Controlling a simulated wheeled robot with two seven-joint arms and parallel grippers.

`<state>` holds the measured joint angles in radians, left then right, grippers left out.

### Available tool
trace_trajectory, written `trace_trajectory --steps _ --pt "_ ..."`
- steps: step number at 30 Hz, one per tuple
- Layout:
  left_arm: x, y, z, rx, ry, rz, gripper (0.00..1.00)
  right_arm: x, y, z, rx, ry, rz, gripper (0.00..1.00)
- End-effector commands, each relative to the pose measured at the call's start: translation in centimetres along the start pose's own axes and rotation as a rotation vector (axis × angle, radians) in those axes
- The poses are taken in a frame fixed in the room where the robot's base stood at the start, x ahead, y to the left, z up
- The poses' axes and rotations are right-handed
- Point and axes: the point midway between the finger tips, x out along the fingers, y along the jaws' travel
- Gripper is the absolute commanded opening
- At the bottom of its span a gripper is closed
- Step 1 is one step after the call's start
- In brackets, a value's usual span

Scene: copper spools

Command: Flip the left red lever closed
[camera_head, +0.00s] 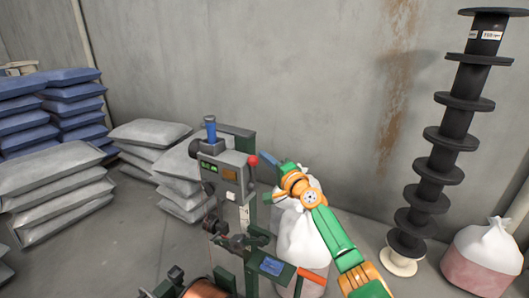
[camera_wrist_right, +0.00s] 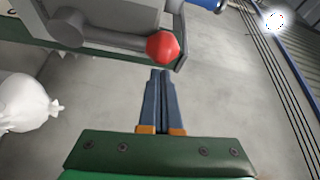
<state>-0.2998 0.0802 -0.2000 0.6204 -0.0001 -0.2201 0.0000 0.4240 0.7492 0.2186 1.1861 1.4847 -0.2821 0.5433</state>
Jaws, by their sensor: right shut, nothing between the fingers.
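A grey and green machine (camera_head: 222,172) stands in the middle of the head view. A red ball knob (camera_head: 253,160) is at its upper right side. In the right wrist view the red ball (camera_wrist_right: 163,47) sits on a grey rod, just beyond my fingertips. My right gripper (camera_head: 266,158) has its blue fingers close beside the knob; the wrist view shows the gripper (camera_wrist_right: 161,74) shut and empty. I cannot tell whether the tips touch the ball. An orange-red bar (camera_head: 312,276) sticks out low on the machine. My left gripper is not in view.
Grey sacks (camera_head: 55,190) and blue sacks (camera_head: 72,100) are stacked at left. A white bag (camera_head: 300,235) stands behind my right arm. A tall stack of black spools (camera_head: 437,165) and another bag (camera_head: 485,255) are at right. A copper spool (camera_head: 205,290) is at the bottom.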

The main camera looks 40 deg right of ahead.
Motion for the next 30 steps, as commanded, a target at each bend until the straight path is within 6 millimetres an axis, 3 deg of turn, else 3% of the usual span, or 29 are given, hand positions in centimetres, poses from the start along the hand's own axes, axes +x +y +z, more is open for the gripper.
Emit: trace_trajectory --steps 3,14,30 --pt "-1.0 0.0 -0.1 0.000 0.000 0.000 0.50 -0.2 -0.2 0.6 0.001 0.000 0.001 0.00" --pt "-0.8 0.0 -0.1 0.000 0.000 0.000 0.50 -0.3 0.1 0.8 0.000 0.001 -0.001 0.00" --pt "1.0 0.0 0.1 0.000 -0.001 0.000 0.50 -0.8 0.0 1.5 -0.080 0.001 -0.044 0.00"
